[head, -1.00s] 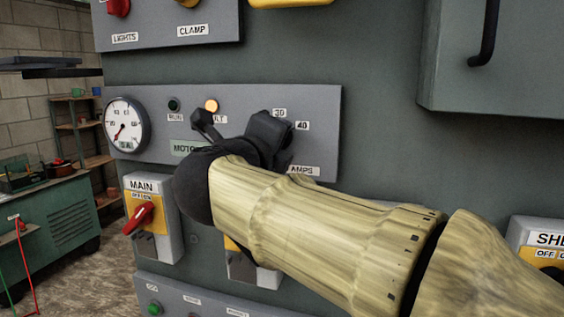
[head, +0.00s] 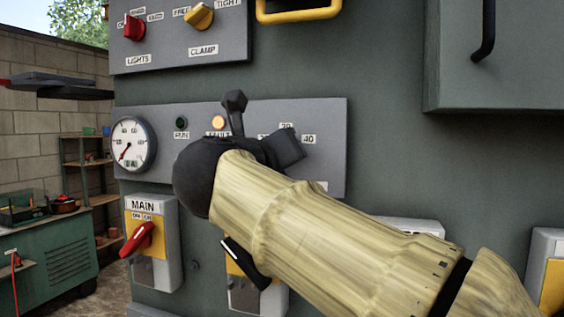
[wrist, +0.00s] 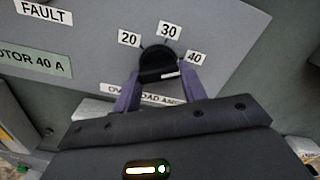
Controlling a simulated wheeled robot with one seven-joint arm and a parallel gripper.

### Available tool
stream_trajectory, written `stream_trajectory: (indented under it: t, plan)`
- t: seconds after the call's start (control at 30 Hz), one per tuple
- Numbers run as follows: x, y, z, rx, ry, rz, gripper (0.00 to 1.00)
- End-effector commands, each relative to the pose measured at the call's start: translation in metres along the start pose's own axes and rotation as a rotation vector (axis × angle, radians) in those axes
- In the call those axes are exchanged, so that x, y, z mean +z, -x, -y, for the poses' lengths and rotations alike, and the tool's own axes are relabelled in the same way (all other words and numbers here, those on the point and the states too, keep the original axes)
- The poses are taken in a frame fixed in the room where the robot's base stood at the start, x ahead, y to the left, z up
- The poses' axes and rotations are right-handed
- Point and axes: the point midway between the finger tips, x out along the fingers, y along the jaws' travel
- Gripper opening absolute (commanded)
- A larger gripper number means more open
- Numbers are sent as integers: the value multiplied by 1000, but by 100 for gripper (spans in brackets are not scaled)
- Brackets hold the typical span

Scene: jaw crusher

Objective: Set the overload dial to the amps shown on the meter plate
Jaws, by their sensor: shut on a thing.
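The overload dial (wrist: 157,62) is a black knob on the grey motor panel, with labels 20, 30 and 40 around it. My gripper (wrist: 162,72) is shut on the dial, one purple finger on each side. A white mark shows on the knob's near face, but I cannot tell which number it points at. The green plate (wrist: 36,63) left of the dial shows "MOTOR 40 A", its first letter cut off. In the head view my gripper and arm hide the dial and the plate.
A round meter (head: 131,144) and a lit amber fault lamp (head: 218,123) are on the same panel. The red main switch (head: 140,239) is below left. A panel with clamp knob (head: 199,16) is above. A grey cabinet (head: 520,55) juts out at upper right.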

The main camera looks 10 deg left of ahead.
Motion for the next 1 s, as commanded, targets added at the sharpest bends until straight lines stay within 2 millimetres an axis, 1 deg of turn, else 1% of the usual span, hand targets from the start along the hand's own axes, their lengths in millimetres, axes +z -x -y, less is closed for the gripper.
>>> stream_trajectory:
  t: [0.03, 0.33, 0.37, 0.4, 0.47, 0.8, 0.87, 1.0]
  plan:
    - [-3, -1, -3, 3, -3, -7, 19]
    - [-3, -1, -2, 3, -4, -8, 19]
    - [-3, -1, -2, 3, -4, -8, 44]
    - [-3, -1, -2, 3, -3, -7, 52]
    - [-2, 0, -2, 3, -3, -6, 63]
    - [-1, 2, -1, 1, -4, -2, 64]
    - [0, 5, -1, 3, -4, -1, 64]
    - [0, 23, -2, 5, -5, 2, 64]
